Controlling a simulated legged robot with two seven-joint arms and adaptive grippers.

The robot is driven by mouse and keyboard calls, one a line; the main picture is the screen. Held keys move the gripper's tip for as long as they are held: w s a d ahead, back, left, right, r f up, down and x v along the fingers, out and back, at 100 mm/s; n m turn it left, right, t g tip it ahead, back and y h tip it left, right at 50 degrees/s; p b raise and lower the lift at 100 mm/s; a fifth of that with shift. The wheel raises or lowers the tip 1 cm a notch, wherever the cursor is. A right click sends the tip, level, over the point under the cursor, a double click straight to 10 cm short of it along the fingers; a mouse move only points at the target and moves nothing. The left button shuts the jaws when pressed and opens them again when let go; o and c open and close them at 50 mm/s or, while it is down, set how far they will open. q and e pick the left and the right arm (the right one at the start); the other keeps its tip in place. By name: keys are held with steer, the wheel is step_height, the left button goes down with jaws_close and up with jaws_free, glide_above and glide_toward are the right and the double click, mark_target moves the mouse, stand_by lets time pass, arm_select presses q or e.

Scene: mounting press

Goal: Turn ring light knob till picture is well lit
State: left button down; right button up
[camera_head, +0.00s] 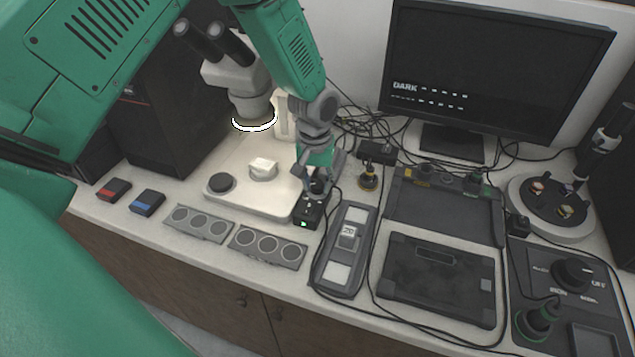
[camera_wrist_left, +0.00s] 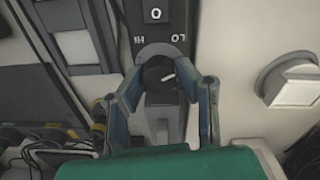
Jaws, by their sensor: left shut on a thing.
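My left gripper (camera_head: 316,178) reaches down over the small black ring light control box (camera_head: 309,211) beside the microscope base. In the left wrist view its two fingers (camera_wrist_left: 165,82) are closed around the black knob (camera_wrist_left: 157,76), which has a white pointer mark. The box face shows "HI" and "LO" labels above the knob. The ring light (camera_head: 254,122) glows white under the microscope head (camera_head: 240,75). The monitor (camera_head: 495,65) is nearly black and shows the word "DARK" with small marks beside it. My right gripper is not in view.
The microscope base (camera_head: 240,197) stands left of the box, with a pale block (camera_head: 263,167) on it. Grey trays (camera_head: 268,247) with round wells lie in front. A grey panel (camera_head: 345,250) and a black tablet-like case (camera_head: 438,279) lie to the right. Cables run across the bench.

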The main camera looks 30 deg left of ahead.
mark_target(316, 182)
arm_select(q)
steer(key=shift+s+f, duration=0.1)
steer(key=shift+f, duration=0.05)
stand_by(0.4)
steer(key=c, duration=1.2)
jaws_free()
steer(key=shift+w, duration=0.2)
step_height(316, 182, up, 12)
steer(key=shift+a+f, duration=0.15)
steer(key=shift+a, duration=0.1)
